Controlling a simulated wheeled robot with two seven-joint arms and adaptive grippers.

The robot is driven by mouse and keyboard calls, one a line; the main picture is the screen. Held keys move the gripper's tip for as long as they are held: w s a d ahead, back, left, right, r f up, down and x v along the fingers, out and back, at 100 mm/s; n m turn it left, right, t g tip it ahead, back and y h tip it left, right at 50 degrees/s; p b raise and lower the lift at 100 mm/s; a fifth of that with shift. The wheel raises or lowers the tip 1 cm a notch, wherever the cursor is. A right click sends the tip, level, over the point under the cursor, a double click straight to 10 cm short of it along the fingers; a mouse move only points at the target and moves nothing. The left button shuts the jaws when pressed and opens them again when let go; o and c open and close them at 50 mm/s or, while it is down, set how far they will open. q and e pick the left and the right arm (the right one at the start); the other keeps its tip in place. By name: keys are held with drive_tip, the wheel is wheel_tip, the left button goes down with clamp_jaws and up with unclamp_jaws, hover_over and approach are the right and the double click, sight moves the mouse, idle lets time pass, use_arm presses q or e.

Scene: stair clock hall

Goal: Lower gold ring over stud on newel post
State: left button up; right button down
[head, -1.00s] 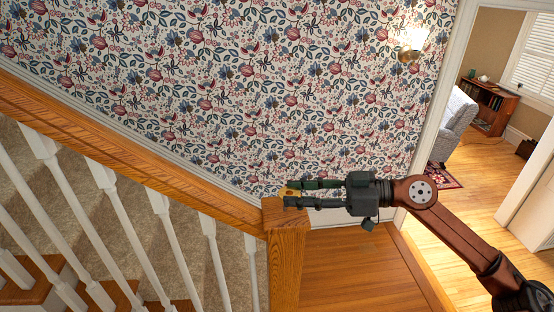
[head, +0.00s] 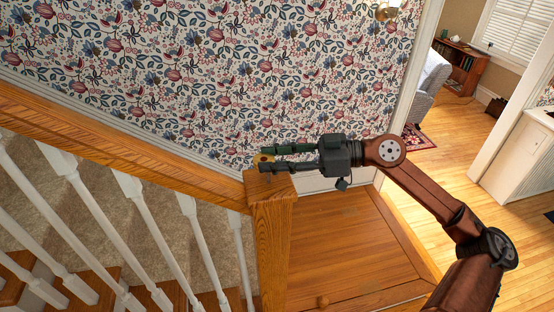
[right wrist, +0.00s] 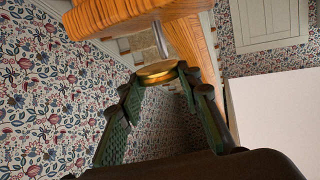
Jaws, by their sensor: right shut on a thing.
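The gold ring (head: 262,158) is at the fingertips of my right gripper (head: 267,160), just above the far edge of the newel post's top in the head view. The right gripper is shut on the ring. In the right wrist view the ring (right wrist: 158,72) shows as a flat gold band between the dark green fingertips (right wrist: 160,75). The oak newel post (head: 271,235) stands upright below the gripper. I cannot make out the stud on its top. I cannot tell the exact gap between ring and post. My left gripper is not in view.
The oak handrail (head: 130,146) slopes down from the left to the post, above white balusters (head: 140,227). Flowered wallpaper (head: 200,70) is behind. A wooden floor panel (head: 340,235) lies right of the post.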

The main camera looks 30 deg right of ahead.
sight(275, 182)
drive_tip(key=shift+w+f, duration=0.35)
drive_tip(key=shift+w, duration=0.05)
drive_tip(key=shift+s+f, duration=0.1)
drive_tip(key=shift+f, duration=0.1)
drive_tip(key=s, duration=0.1)
drive_tip(key=s+b, duration=0.1)
drive_tip(key=s, duration=0.1)
drive_tip(key=shift+s+f, duration=0.15)
drive_tip(key=shift+f, duration=0.25)
drive_tip(key=shift+w+f+b, duration=0.3)
drive_tip(key=shift+w+f, duration=0.4)
drive_tip(key=shift+w, duration=0.05)
drive_tip(key=shift+d+f, duration=0.1)
drive_tip(key=shift+s, duration=0.2)
drive_tip(key=shift+w, duration=0.1)
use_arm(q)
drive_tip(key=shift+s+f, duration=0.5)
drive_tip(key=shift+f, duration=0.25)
use_arm(e)
drive_tip(key=shift+s+d, duration=0.15)
drive_tip(key=shift+s, duration=0.05)
